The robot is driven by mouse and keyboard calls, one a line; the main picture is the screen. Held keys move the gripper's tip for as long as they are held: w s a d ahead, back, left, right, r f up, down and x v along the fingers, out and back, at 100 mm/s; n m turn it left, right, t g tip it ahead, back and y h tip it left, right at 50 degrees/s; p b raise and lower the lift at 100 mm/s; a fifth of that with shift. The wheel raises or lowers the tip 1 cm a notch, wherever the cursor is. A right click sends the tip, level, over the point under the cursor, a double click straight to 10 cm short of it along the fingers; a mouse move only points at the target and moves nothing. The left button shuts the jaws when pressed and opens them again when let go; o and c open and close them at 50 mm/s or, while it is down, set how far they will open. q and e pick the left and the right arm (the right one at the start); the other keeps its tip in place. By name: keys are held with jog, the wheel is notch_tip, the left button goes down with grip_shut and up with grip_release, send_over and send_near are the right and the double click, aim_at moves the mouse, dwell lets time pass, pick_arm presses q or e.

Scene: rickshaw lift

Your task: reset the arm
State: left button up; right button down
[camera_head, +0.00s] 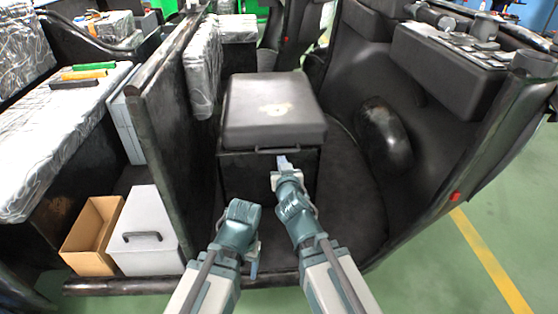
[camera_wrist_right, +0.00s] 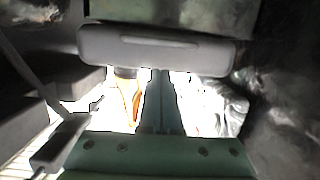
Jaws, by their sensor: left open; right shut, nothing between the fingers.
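My right gripper (camera_head: 283,162) reaches forward to the front of a black box seat (camera_head: 275,108), just below the handle bar under its cushion. Its fingers are shut with nothing between them; they also show in the right wrist view (camera_wrist_right: 161,100), below a grey block with a raised bar (camera_wrist_right: 155,48). I cannot tell whether they touch the seat. My left gripper (camera_head: 254,265) hangs low near the front edge of the rickshaw floor, fingers pointing down. It is open and looks empty; its wrist hides part of it.
A dark side panel (camera_head: 165,150) stands left of the seat. Beyond it are a cardboard box (camera_head: 92,235) and a white box with a handle (camera_head: 145,232). A black wheel-arch bulge (camera_head: 384,138) lies to the right. The dark floor (camera_head: 350,205) right of my arms is clear.

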jog(key=s+d+f+g+h, duration=0.25)
jog(key=s+f+g, duration=0.6)
jog(key=f, duration=0.45)
jog(key=s+a+f+n+g, duration=0.2)
jog(key=s+g, duration=0.2)
jog(key=s, duration=0.3)
jog(key=s+a+f+n+g, duration=0.1)
jog(key=s+f+g, duration=0.15)
jog(key=s, duration=0.55)
notch_tip(320, 180, up, 38)
jog(key=p, duration=3.8)
jog(key=shift+w+a+g+y, duration=0.15)
jog(key=shift+a+g+y, duration=0.05)
jog(key=shift+g+y, duration=0.2)
